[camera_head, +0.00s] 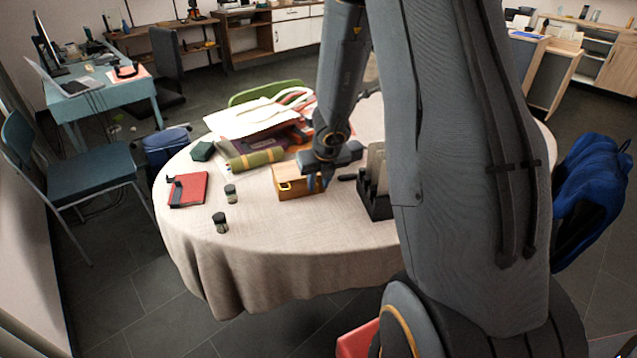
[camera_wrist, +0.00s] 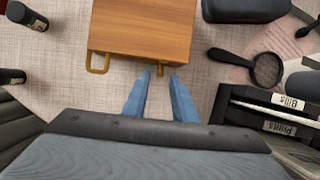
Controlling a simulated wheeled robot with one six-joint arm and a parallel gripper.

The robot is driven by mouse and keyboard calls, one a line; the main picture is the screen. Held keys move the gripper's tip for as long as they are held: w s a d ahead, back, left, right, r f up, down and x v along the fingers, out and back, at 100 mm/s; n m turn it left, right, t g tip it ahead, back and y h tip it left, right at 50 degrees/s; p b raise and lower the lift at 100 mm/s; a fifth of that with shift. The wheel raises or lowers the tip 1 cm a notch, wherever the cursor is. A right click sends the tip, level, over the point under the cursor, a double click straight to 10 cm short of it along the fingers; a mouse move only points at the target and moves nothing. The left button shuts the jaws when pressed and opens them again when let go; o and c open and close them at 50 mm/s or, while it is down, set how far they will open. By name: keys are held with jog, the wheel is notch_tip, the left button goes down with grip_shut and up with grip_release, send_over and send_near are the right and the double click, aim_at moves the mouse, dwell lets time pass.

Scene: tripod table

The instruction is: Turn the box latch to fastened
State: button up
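The wooden box (camera_head: 293,184) sits on the cloth-covered round table (camera_head: 262,240). In the wrist view the box (camera_wrist: 143,27) is at the top, partly cut off by the frame edge. On its near side are a brass loop (camera_wrist: 92,68) at the left and a small brass latch piece (camera_wrist: 160,71) to its right. My gripper (camera_wrist: 160,77) has two blue fingers with a gap between them, with the latch piece near the gap at their tips. Contact cannot be told. In the head view my gripper (camera_head: 318,184) is at the box's right end.
A dark file holder (camera_head: 376,203) stands right of the box; a magnifying glass (camera_wrist: 262,68) lies near it. Two small jars (camera_head: 220,222) and a red book (camera_head: 188,190) are left. Folders and papers (camera_head: 250,117) lie behind.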

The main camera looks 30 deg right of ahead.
jog(key=p+v, duration=0.3)
jog(key=v, duration=0.2)
jog(key=shift+r+p, duration=0.2)
jog(key=shift+p, duration=0.15)
jog(key=shift+a, duration=0.1)
